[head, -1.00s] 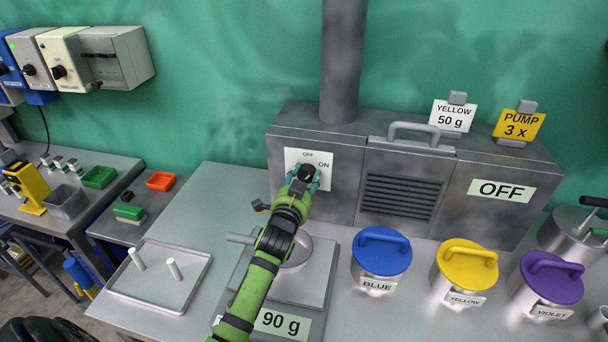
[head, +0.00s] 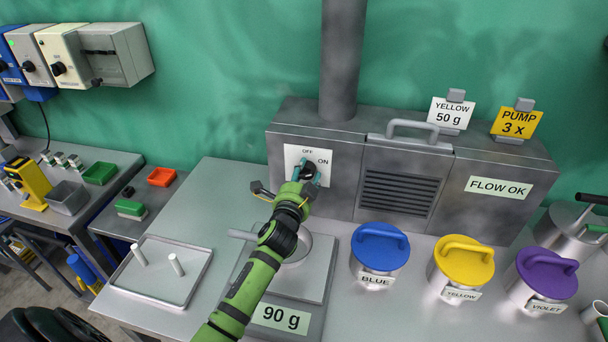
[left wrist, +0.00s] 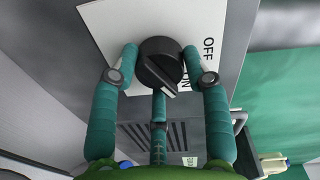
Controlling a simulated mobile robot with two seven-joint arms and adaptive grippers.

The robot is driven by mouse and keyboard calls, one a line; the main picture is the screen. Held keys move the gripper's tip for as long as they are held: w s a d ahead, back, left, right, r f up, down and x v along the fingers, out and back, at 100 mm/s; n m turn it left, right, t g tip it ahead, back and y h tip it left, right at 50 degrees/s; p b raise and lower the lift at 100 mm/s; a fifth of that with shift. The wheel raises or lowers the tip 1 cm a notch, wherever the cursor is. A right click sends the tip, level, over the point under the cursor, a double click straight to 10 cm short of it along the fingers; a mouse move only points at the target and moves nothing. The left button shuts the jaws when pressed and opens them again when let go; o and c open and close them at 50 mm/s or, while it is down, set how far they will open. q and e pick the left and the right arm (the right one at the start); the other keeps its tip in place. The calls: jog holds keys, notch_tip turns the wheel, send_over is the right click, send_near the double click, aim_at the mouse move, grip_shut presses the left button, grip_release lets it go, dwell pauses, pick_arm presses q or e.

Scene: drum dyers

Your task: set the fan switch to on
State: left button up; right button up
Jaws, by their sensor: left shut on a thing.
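The fan switch is a black rotary knob (head: 308,169) on a white plate (head: 292,154) marked OFF and ON, on the front of the grey metal fan box (head: 285,135). My left gripper (head: 307,172) is shut on the knob, partly covering it. In the left wrist view the teal fingers (left wrist: 161,68) are on both sides of the knob (left wrist: 160,62), and its pointer is turned toward the ON lettering. The sign on the box (head: 498,188) reads FLOW OK. My right gripper is not in view.
A scale (head: 318,275) reading 90 g stands below my left arm. Blue (head: 381,246), yellow (head: 462,260) and violet (head: 542,273) lidded drums stand to the right. A tray (head: 150,290) with two white pegs lies at left.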

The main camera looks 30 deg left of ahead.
pick_arm(q)
jog(key=shift+w+r, duration=0.1)
jog(key=shift+r, duration=0.35)
jog(key=o, duration=1.1)
jog(key=shift+d+f, duration=0.1)
jog(key=shift+d, duration=0.05)
jog(key=shift+f, duration=0.1)
jog(key=shift+s+f, duration=0.15)
jog(key=shift+s, duration=0.25)
jog(key=v, duration=1.1)
jog(key=shift+s+d, duration=0.1)
